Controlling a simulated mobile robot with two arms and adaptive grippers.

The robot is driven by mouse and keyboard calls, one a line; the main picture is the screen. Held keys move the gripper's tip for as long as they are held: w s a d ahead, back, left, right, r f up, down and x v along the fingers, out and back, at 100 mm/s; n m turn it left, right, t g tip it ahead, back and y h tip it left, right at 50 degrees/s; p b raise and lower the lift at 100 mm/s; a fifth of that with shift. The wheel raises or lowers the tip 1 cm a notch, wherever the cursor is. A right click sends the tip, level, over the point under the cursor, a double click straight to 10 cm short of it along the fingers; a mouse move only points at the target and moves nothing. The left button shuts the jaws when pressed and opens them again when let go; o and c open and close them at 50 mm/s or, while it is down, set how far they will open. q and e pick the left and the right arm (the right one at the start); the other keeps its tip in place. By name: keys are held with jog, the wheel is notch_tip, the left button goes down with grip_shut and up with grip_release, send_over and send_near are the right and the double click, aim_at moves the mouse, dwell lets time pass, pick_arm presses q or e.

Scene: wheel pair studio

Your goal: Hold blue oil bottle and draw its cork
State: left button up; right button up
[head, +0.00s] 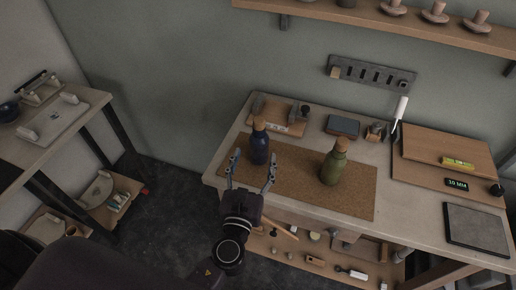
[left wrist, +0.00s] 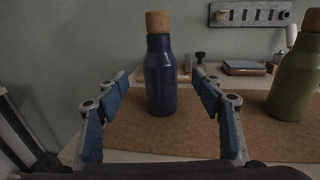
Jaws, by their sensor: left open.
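The blue oil bottle (head: 259,149) stands upright on a brown cork mat (head: 300,187) on the workbench. Its cork (head: 259,123) sits in the neck. In the left wrist view the bottle (left wrist: 160,75) is centred, with its cork (left wrist: 158,21) at the top. My left gripper (head: 251,171) is open at the bench's front edge, its fingers pointing at the bottle. In the left wrist view the fingers (left wrist: 160,92) lie to either side of the bottle, which appears beyond their tips. No contact shows. My right gripper is not in view.
A green corked bottle (head: 333,165) stands on the mat to the right. Behind are a wooden tray (head: 283,120) and a dark box (head: 343,126). A board (head: 445,151) and a dark square plate (head: 475,229) lie further right. A lower shelf (head: 330,262) holds small items.

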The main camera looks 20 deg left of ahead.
aim_at(257, 147)
pick_arm(q)
jog(key=shift+w+r, duration=0.1)
jog(key=shift+w, duration=0.35)
jog(key=w, duration=0.1)
jog(key=w+p, duration=0.1)
jog(key=w, duration=0.3)
jog(key=shift+w+a+r, duration=0.1)
jog(key=shift+w+a, duration=0.05)
jog(key=shift+a, duration=0.25)
jog(key=shift+w, duration=0.55)
jog(key=c, duration=1.4)
jog(key=o, duration=0.7)
jog(key=shift+c, duration=0.2)
jog(key=c, duration=0.8)
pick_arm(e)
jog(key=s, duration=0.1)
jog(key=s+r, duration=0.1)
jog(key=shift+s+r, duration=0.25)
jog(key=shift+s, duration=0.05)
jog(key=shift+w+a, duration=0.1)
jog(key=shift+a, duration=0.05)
